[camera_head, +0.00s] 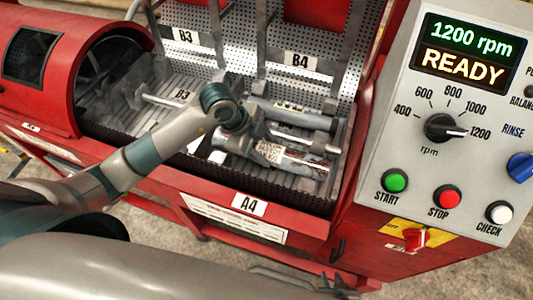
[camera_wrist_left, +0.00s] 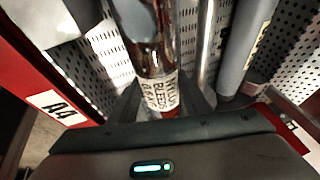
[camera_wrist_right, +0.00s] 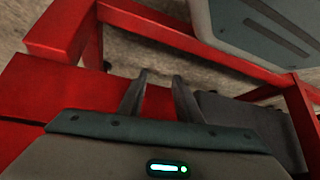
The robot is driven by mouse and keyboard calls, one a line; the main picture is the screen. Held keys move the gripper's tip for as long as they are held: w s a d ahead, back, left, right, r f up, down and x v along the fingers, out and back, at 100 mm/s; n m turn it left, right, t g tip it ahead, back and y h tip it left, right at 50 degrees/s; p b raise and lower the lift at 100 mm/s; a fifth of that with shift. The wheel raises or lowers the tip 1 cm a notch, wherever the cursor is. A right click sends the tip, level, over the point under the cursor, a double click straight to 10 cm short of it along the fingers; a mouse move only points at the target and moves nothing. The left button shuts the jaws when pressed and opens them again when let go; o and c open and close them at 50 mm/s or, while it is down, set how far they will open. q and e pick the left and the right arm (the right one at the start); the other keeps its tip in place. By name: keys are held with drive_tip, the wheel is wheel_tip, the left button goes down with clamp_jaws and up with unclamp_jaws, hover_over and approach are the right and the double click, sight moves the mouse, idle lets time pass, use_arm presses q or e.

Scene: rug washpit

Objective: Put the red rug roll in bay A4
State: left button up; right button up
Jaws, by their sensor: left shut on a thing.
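The red rug roll (camera_head: 308,165), in shiny clear wrap with a white printed label, lies low over the ribbed bed, behind the A4 plate. My left gripper (camera_head: 268,152) is shut on its labelled end; in the left wrist view the roll (camera_wrist_left: 158,62) runs away between the two fingers (camera_wrist_left: 163,98). I cannot tell whether it rests on the bed. The bay A4 plate (camera_head: 248,205) is on the red front rim and also shows in the left wrist view (camera_wrist_left: 57,104). My right gripper (camera_wrist_right: 158,88) is open and empty, beside a red frame.
A grey roll (camera_head: 288,113) lies behind the red one. Perforated uprights with B3 and B4 plates (camera_head: 301,61) stand at the back. A red drum housing (camera_head: 40,60) is at left. The control panel (camera_head: 455,120) at right reads "1200 rpm READY".

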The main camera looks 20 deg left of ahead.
use_arm(q)
wheel_tip(320, 180, down, 2)
drive_tip(key=shift+f, duration=0.25)
use_arm(e)
drive_tip(key=shift+w+a+r, duration=0.25)
drive_tip(key=shift+w+a, duration=0.05)
drive_tip(key=shift+w, duration=0.1)
use_arm(q)
drive_tip(key=shift+f, duration=0.1)
drive_tip(key=o, duration=1.6)
drive_tip(key=shift+c, duration=0.2)
drive_tip(key=shift+s+f, duration=0.1)
use_arm(e)
drive_tip(key=shift+s+f, duration=0.1)
drive_tip(key=shift+s, duration=0.05)
drive_tip(key=shift+s, duration=0.1)
